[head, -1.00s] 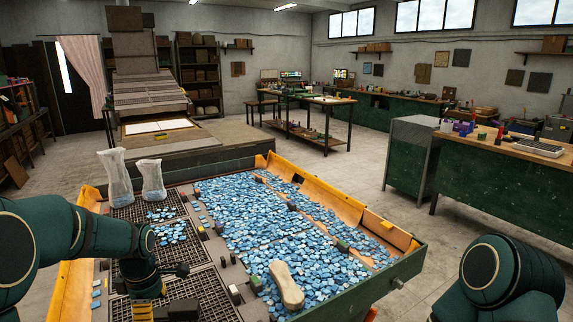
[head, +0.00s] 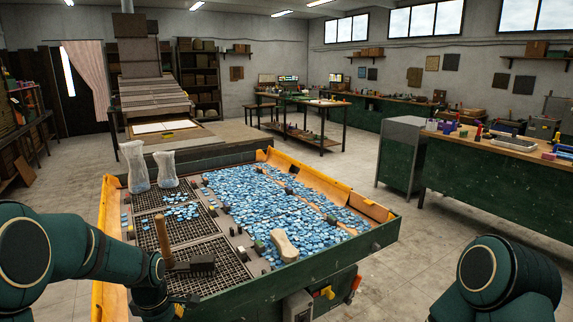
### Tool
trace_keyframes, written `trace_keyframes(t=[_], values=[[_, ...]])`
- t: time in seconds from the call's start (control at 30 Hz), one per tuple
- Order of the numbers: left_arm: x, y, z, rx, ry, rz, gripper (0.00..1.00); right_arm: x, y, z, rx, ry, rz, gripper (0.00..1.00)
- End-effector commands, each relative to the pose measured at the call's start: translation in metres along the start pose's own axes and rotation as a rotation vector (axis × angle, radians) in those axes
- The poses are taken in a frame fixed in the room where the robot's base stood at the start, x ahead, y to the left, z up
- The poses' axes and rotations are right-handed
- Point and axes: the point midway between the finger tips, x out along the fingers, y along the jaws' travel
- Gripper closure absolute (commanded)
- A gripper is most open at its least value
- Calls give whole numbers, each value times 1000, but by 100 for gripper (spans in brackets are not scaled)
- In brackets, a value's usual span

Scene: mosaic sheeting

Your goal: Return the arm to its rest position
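My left arm comes in from the left, and its dark wrist and gripper (head: 165,303) hang at the bottom edge, over the near left part of the tray table (head: 376,236). Its fingers are not clear enough to tell open from shut. A brush with a wooden handle (head: 162,238) and a dark head (head: 193,266) shows just above and beside the wrist; I cannot tell whether they touch. Of my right arm, only a rounded green link shows at bottom right; its gripper is out of view.
Blue tiles (head: 275,215) fill the tray's right part, with a pale wooden block (head: 285,246) on them. Dark grids (head: 205,262) lie at left, and two clear bags (head: 135,168) stand at the far left corner. Open floor (head: 395,280) lies right of the table.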

Motion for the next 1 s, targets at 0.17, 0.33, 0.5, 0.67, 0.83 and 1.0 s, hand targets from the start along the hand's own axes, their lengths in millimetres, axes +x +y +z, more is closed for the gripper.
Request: trace_keyframes(t=[0.17, 0.33, 0.5, 0.67, 0.83, 1.0], values=[[75, -26, 49, 348, -74, 36, 22, 1, 0, -1, 0, 2, 0, 53], [136, -70, 104, 723, -141, 113, 22, 1, 0, 0, 0, 1, 0, 53], [170, -120, 151, 1049, -171, 210, 22, 1, 0, -1, 0, 1, 0, 53], [180, -151, 177, 1244, -167, 278, 22, 1, 0, -1, 0, 1, 0, 53], [182, -162, 185, 1321, -156, 308, 22, 1, 0, 0, 0, 1, 0, 53], [182, -162, 186, 1326, -154, 311, 22, 1, 0, -1, 0, 1, 0, 53]])
